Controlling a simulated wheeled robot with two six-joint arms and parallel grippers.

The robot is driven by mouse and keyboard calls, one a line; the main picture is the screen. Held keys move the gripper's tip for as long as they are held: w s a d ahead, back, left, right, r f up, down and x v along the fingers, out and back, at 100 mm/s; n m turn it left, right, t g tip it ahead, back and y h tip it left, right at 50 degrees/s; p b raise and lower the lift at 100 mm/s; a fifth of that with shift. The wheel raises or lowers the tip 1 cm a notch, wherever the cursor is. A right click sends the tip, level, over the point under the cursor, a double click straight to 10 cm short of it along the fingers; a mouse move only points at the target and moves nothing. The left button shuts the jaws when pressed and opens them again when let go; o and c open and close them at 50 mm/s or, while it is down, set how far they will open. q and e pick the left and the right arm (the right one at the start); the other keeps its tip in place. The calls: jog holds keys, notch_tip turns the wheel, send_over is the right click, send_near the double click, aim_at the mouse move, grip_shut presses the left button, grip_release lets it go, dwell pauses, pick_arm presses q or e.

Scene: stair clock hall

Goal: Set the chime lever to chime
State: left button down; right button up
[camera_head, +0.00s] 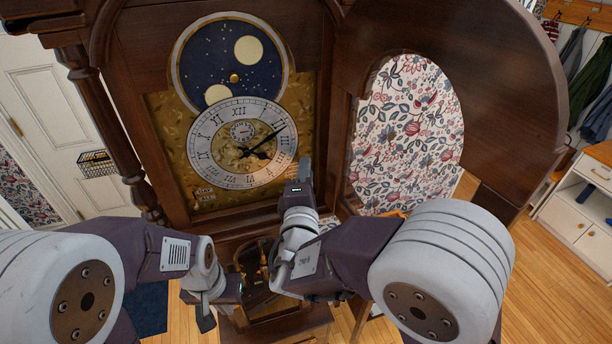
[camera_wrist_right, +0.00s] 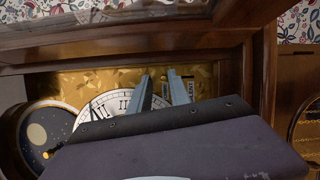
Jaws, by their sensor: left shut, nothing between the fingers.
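The clock dial (camera_head: 242,143) has a white ring of Roman numerals on a gold plate, and its ring (camera_wrist_right: 112,103) also shows in the right wrist view. A small dark label (camera_wrist_right: 189,88) with light lettering, seemingly ending in "LENT", lies beside the fingers. I cannot make out the chime lever itself; the fingers may hide it. My right gripper (camera_head: 304,170) is at the dial's right side; in the wrist view its two fingers (camera_wrist_right: 160,90) are parted, with gold plate between them. My left gripper (camera_head: 205,322) is shut and empty, low in front of the case.
The arched glazed clock door (camera_head: 505,75) stands open at the right, with flowered wallpaper showing through its opening. A carved column (camera_head: 115,130) borders the dial at the left. A moon disc (camera_head: 232,62) sits above the dial. A white cabinet (camera_head: 580,205) stands far right.

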jog(key=shift+w+f, duration=0.1)
jog(key=shift+w, duration=0.05)
jog(key=s+b, duration=0.3)
jog(key=s, duration=0.6)
jog(key=shift+a+b, duration=0.3)
jog(key=shift+a, duration=0.05)
